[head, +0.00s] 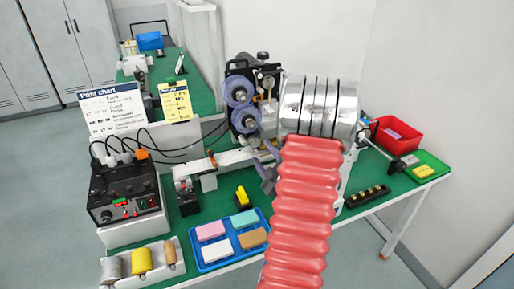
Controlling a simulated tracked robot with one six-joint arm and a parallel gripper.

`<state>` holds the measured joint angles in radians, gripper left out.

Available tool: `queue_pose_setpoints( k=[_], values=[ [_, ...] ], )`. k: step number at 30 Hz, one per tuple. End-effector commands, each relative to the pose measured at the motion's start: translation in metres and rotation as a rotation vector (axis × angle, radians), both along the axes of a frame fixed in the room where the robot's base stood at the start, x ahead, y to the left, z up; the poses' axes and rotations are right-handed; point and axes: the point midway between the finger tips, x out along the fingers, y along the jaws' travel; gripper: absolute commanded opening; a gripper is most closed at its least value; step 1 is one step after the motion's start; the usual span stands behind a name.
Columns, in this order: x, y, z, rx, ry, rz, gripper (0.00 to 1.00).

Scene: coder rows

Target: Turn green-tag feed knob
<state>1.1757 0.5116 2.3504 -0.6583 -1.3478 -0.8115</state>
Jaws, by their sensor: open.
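A black control box (126,193) stands at the left of the green bench, with cables on top. My gripper (269,166) shows only partly, as grey-purple fingers left of my red-sleeved arm, over the bench middle. It is open, and nothing shows between the fingers. It is well to the right of the control box and apart from it. My arm hides part of the bench behind it.
A coder with purple reels (241,105) stands behind my gripper. A blue tray (211,261) with colored blocks, a white holder (190,270) with rollers and a yellow-topped black item (242,198) lie in front. A red bin (398,137) is at right. Bare green bench shows between.

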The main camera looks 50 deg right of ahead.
Motion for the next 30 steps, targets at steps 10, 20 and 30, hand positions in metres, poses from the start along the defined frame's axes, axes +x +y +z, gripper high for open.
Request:
queue_pose_setpoints(
  k=[10, 20, 30],
  values=[
    [0.040, -0.023, 0.000, -0.001, 0.001, 0.001, 0.52],
    [0.045, -0.027, 0.000, 0.001, 0.001, 0.000, 0.52],
    [0.045, -0.026, 0.000, 0.000, 0.001, 0.001, 0.33]
  ],
)
